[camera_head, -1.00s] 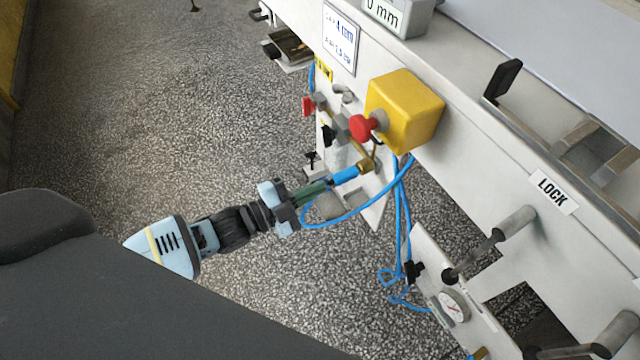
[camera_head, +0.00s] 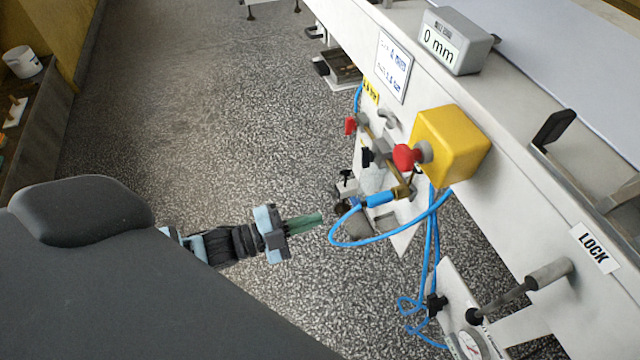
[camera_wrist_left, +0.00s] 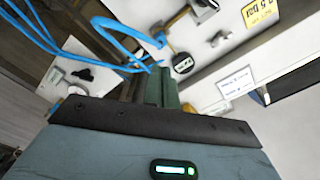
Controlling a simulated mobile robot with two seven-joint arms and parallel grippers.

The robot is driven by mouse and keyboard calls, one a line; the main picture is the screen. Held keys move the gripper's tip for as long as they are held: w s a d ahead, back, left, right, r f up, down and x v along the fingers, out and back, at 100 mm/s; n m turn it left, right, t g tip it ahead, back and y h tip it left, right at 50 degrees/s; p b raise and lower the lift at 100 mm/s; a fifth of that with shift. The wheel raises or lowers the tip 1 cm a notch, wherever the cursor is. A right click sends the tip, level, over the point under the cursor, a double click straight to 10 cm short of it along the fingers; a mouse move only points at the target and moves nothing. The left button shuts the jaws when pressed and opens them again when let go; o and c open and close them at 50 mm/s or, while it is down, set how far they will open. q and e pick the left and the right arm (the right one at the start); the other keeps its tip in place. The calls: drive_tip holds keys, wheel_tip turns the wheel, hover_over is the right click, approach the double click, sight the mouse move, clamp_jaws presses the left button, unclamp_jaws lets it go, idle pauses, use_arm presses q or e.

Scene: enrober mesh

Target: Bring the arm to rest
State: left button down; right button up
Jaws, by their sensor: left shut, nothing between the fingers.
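My left gripper (camera_head: 304,223) reaches in from the left in the head view, its green fingers shut and empty. It is in the air above the speckled floor, clear of the machine. In the left wrist view the closed green fingers (camera_wrist_left: 163,88) point toward the machine's side. The blue hose with its blue connector (camera_head: 377,199) is on a brass fitting just beyond the fingertips, with a gap between. My right gripper is not in view.
The white machine frame carries a yellow box (camera_head: 452,146) with a red button (camera_head: 406,157), a red-handled valve (camera_head: 350,124), a grey display (camera_head: 457,41) and a lever (camera_head: 520,290). Blue hoses (camera_head: 432,250) hang below. Open floor (camera_head: 220,110) lies left. A wooden shelf (camera_head: 35,120) stands far left.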

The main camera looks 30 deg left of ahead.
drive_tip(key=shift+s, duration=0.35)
